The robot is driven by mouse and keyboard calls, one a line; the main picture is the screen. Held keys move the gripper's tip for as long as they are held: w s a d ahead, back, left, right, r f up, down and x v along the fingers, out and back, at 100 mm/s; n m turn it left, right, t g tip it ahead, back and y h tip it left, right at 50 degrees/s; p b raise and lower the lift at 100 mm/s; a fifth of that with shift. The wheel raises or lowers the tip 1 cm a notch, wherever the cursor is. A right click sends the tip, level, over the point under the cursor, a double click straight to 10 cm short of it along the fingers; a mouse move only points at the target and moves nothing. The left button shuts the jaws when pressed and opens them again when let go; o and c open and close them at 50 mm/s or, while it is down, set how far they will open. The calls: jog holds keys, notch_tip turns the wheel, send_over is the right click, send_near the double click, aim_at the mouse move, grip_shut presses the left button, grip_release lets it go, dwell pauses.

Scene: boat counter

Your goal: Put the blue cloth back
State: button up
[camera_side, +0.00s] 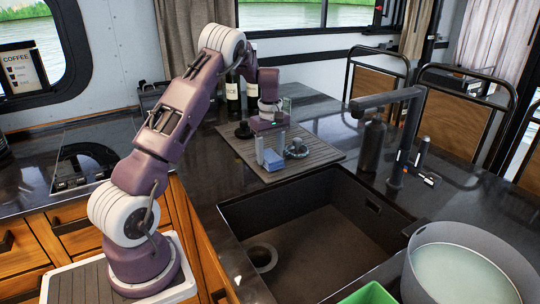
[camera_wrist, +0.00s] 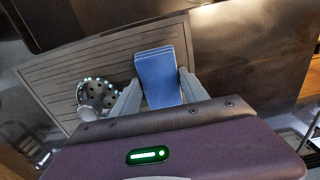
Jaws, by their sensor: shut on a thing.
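The blue cloth (camera_side: 273,160) is a small folded stack in the side view, just above or on the grey ridged mat (camera_side: 242,150); I cannot tell if it touches the mat. My gripper (camera_side: 270,150) points down over the mat and is shut on the cloth, one finger on each side. In the wrist view the cloth (camera_wrist: 160,76) stands out between the two fingers of my gripper (camera_wrist: 158,90). Its end between the fingers is partly hidden by the gripper body.
Bottles (camera_side: 233,92) stand behind. A grey basin (camera_side: 460,265) is at front right.

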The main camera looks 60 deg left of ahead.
aim_at(271, 157)
jog(key=shift+f, duration=0.25)
jog(key=o, duration=1.4)
jog(key=shift+o, duration=0.2)
notch_tip(271, 157, up, 13)
jog(key=s+d+r+m+t, duration=0.1)
jog(key=s+d+r+m, duration=0.2)
jog(key=d+r, duration=0.3)
jog(key=s+d+r+m+t, duration=0.1)
jog(key=s+d+r+m, duration=0.15)
jog(key=d, duration=0.55)
jog(key=s+d+f+m+t, duration=0.2)
jog(key=s+d+m+t, duration=0.1)
jog(key=s+d+m, duration=0.9)
jog(key=s+d, duration=0.5)
jog(key=s, duration=0.4)
jog(key=shift+f+t, duration=0.15)
jog(key=shift+t, duration=0.15)
